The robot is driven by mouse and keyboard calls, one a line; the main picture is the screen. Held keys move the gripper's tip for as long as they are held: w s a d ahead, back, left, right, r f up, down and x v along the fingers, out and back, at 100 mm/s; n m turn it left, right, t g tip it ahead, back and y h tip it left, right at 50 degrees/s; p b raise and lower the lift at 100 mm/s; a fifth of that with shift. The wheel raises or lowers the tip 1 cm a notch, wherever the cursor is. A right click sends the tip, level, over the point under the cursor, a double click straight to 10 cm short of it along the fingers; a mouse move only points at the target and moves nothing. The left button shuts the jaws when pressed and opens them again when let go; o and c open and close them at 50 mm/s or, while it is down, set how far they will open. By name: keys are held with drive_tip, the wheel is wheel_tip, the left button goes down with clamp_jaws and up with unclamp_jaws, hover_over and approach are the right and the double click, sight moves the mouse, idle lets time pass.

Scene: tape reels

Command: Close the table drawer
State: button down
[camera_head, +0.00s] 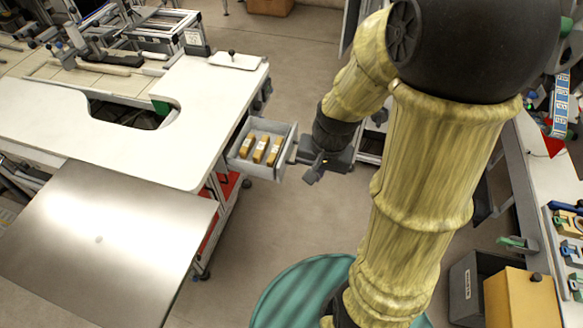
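The grey table drawer (234,160) is pulled out from under the right side of the white table (205,100). Several tan boxes (260,149) with pale labels lie in a row inside it. My gripper (309,166) is just right of the drawer's front, at about the height of the drawer. A small pale part sticks out between the drawer front and my gripper. I cannot tell whether my gripper touches it. The fingers are small and dark, and their opening is not clear. My yellow arm comes down from the upper right.
A bare metal sheet (100,245) extends from the table at lower left. Clamps and fixtures stand on the table at upper left. A bench with tools (565,235) and a dark bin (466,288) are at the right. Open floor (270,225) lies below the drawer.

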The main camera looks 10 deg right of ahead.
drive_tip(key=w+d+f+m+t+y+b, duration=0.1)
drive_tip(key=w+d+f+m+y+b, duration=0.2)
drive_tip(key=w+f+m, duration=0.3)
drive_tip(key=w+d+f+m+t+y+b, duration=0.2)
drive_tip(key=w+d+f+m+b, duration=0.3)
drive_tip(key=m, duration=0.7)
drive_tip(key=shift+w+d+f+m+y, duration=0.2)
drive_tip(key=shift+w+f+m+y, duration=0.2)
drive_tip(key=shift+w+f+y, duration=0.4)
drive_tip(key=shift+s+f, duration=0.15)
approach(284, 169)
wheel_tip(284, 169, down, 4)
drive_tip(key=shift+w+a, duration=0.45)
drive_tip(key=shift+a, duration=0.45)
drive_tip(key=shift+w+a, duration=0.45)
drive_tip(key=shift+a, duration=0.45)
